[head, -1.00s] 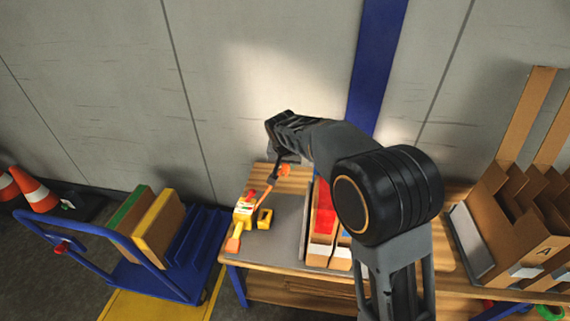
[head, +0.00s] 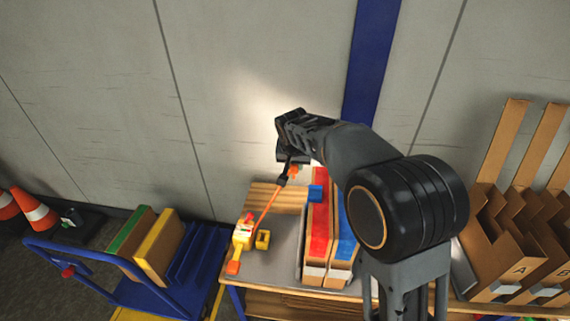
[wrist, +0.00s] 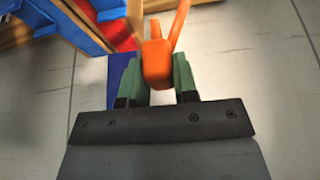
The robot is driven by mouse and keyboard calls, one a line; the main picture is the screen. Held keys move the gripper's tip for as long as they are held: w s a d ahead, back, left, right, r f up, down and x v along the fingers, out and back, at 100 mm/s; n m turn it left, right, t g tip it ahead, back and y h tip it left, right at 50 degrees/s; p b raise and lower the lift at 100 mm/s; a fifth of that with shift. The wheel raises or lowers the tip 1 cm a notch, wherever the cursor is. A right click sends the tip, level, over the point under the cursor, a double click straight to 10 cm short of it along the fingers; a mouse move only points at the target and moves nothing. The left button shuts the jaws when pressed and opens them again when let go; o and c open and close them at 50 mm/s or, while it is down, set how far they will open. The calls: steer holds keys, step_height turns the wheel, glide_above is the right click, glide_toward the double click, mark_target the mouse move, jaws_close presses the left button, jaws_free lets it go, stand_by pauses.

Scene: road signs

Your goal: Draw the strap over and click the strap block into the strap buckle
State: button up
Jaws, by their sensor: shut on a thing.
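My gripper (wrist: 158,85) is shut on the orange strap block (wrist: 157,62), which sits between its green finger pads in the wrist view. In the head view my gripper (head: 288,178) is raised above the back of the bench. The orange strap (head: 267,209) runs taut and slanted from the block down to a yellow fitting (head: 243,233) on the grey bench top. A small yellow bracket-shaped piece (head: 263,240) sits just right of that fitting. I cannot tell for sure which piece is the strap buckle.
Red-topped (head: 319,235) and blue-topped (head: 346,238) boards stand right of the strap, with a blue block (head: 316,193) at their far end. A blue trolley (head: 130,283) stands left, cardboard racks (head: 515,235) right. The wall is close behind.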

steer(key=s+d, duration=0.3)
steer(key=d, duration=1.6)
steer(key=s+d, duration=0.2)
steer(key=d, duration=1.7)
step_height(320, 180, down, 37)
steer(key=b, duration=2.8)
steer(key=shift+a+r+b, duration=0.1)
steer(key=shift+r+b, duration=0.1)
steer(key=shift+b, duration=0.1)
steer(key=shift+s, duration=0.25)
steer(key=shift+f+b, duration=0.6)
steer(key=shift+f, duration=0.05)
steer(key=o, duration=0.9)
steer(key=shift+c, duration=0.2)
